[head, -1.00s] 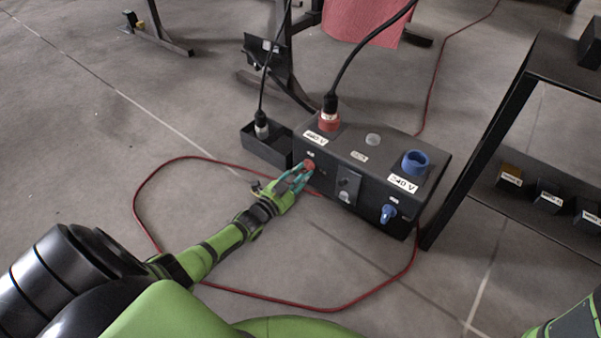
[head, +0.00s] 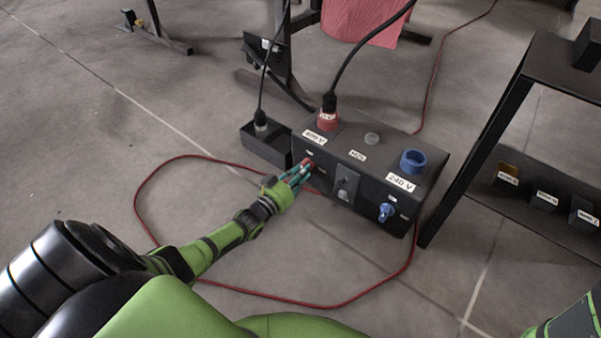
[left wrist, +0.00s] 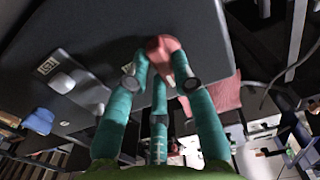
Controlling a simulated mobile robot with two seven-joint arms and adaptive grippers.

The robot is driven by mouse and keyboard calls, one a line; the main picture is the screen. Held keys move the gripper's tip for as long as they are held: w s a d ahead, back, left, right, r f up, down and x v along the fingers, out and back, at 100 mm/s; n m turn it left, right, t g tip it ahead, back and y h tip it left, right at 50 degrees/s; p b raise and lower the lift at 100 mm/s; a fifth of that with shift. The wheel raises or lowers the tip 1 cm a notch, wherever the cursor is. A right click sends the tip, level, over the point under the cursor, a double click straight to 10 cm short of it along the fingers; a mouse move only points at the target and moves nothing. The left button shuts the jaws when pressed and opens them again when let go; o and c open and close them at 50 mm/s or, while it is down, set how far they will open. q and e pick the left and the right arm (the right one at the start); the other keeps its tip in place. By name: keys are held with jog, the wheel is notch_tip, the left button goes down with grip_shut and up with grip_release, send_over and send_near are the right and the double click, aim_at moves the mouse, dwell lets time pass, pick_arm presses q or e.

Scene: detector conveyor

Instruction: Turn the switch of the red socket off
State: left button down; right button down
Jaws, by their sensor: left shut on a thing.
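The black socket box (head: 330,192) stands on the floor in the head view. The red socket (head: 328,122) on its top left has a black plug and cable in it. The red switch (head: 309,163) is on the front face below that socket. My left gripper (head: 304,172) is at this switch, its teal fingers shut around it. In the left wrist view the red switch (left wrist: 161,47) sits between the fingertips (left wrist: 160,80). The fingers partly hide the switch in both views. My right gripper is not in view.
A blue socket (head: 413,161) and a blue switch (head: 386,212) are at the box's right. A black bin (head: 265,145) adjoins its left. A red cable (head: 140,200) loops on the floor. A dark shelf (head: 480,130) stands at right.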

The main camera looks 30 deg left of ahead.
pick_arm(q)
jog(key=shift+n, duration=0.4)
jog(key=c, duration=1)
grip_release()
jog(key=shift+c, duration=0.2)
jog(key=shift+s, duration=0.1)
jog(key=s, duration=1.1)
jog(key=shift+s+a, duration=0.4)
jog(key=shift+a, duration=0.05)
